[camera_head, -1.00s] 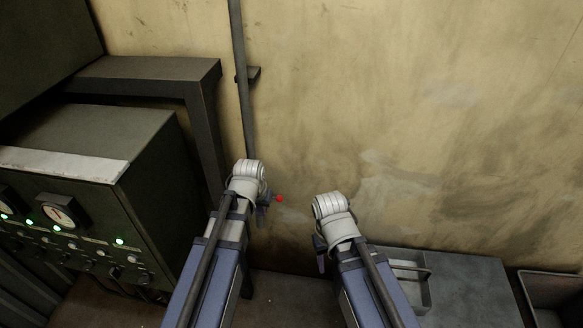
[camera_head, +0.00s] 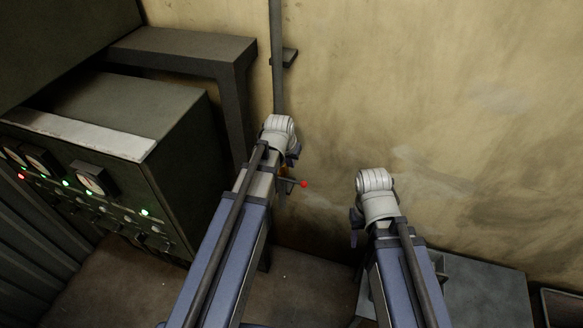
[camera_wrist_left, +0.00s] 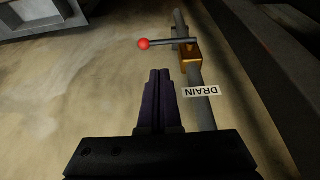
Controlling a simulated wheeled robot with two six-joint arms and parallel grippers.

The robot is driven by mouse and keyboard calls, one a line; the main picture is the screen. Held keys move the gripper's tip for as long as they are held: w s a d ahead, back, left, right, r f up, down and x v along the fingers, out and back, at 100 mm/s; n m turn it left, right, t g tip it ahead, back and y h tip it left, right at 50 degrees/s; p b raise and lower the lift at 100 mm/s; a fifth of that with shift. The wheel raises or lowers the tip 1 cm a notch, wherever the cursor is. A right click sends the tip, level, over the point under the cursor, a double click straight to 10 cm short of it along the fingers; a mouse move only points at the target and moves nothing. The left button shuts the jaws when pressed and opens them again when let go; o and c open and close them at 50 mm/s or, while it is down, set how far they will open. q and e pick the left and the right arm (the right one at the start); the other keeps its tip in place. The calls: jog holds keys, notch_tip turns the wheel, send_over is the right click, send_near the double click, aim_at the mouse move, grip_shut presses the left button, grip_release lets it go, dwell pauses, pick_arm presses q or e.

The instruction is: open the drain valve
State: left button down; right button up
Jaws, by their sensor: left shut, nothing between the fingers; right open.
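The drain valve has a brass body (camera_wrist_left: 190,62) on a grey pipe (camera_wrist_left: 206,112). Its grey lever (camera_wrist_left: 170,42) lies across the pipe and ends in a red ball (camera_wrist_left: 144,44). In the head view the red ball (camera_head: 304,184) shows just right of my left forearm, which hides part of the valve. A white DRAIN label (camera_wrist_left: 201,91) is on the pipe. My left gripper (camera_wrist_left: 160,72) is shut and empty, apart from the lever, below it in the wrist view. My right gripper (camera_head: 354,238) is open and empty, to the right; its fingers are mostly hidden.
A dark control cabinet (camera_head: 120,110) with gauges and lights stands at left, beside a dark bench frame (camera_head: 185,48). The pipe (camera_head: 277,60) runs up the stained wall (camera_head: 430,90). A grey table (camera_head: 490,295) is at lower right. The wall right of the valve is clear.

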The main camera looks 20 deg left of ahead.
aim_at(296, 182)
pick_arm(q)
jog(key=b+x, duration=1.2)
jog(key=x, duration=0.1)
jog(key=shift+s+f, duration=0.25)
jog(key=shift+f, duration=0.05)
jog(key=shift+f, duration=0.1)
jog(key=shift+d+f+y+b, duration=0.1)
jog(key=shift+f+y+b, duration=0.05)
jog(key=shift+y+b, duration=0.25)
jog(key=shift+f, duration=0.1)
jog(key=shift+d+f+y+b, duration=0.2)
jog(key=shift+f+y+b, duration=0.35)
jog(key=shift+y+b, duration=0.25)
jog(key=a+f+m+t+y+b, duration=0.2)
jog(key=f+y+b, duration=0.7)
jog(key=b, duration=1.8)
jog(key=a+m+y, duration=0.2)
jog(key=y, duration=0.2)
jog(key=shift+t+y, duration=0.3)
jog(key=shift+a, duration=0.2)
